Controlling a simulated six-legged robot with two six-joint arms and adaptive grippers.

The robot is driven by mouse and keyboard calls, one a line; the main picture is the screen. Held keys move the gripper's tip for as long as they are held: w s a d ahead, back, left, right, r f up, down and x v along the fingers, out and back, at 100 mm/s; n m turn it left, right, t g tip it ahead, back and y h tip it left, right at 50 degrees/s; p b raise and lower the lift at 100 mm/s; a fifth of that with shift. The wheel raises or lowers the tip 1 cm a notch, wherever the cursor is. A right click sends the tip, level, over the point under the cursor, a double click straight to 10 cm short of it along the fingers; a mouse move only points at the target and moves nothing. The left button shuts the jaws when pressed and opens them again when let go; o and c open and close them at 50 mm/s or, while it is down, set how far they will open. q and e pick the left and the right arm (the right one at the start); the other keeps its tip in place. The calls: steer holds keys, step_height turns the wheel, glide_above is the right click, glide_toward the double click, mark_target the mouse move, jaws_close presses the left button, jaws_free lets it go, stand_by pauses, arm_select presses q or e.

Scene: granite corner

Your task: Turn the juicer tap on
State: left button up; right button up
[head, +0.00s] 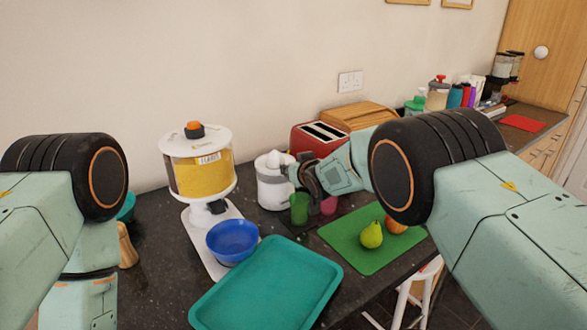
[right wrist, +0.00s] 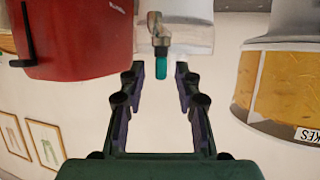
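The white juicer (head: 271,184) stands on the dark counter beside the red toaster. In the right wrist view, which looks upside down, its pale body (right wrist: 187,32) carries a metal tap (right wrist: 158,42) with a teal lever (right wrist: 161,66). My right gripper (head: 299,176) is at the juicer's right side. In the right wrist view, my right gripper (right wrist: 157,75) is open, with the lever in the picture between its two fingertips. I see no finger touching the lever. In the head view the tap is hidden by the gripper. My left arm shows, but its gripper is out of view.
The red toaster (head: 318,138) is behind; the cereal dispenser (head: 197,170) and blue bowl (head: 232,241) are left. A teal tray (head: 265,285) and green board (head: 350,245) lie in front.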

steer(key=shift+c, duration=0.2)
jaws_close()
stand_by(0.3)
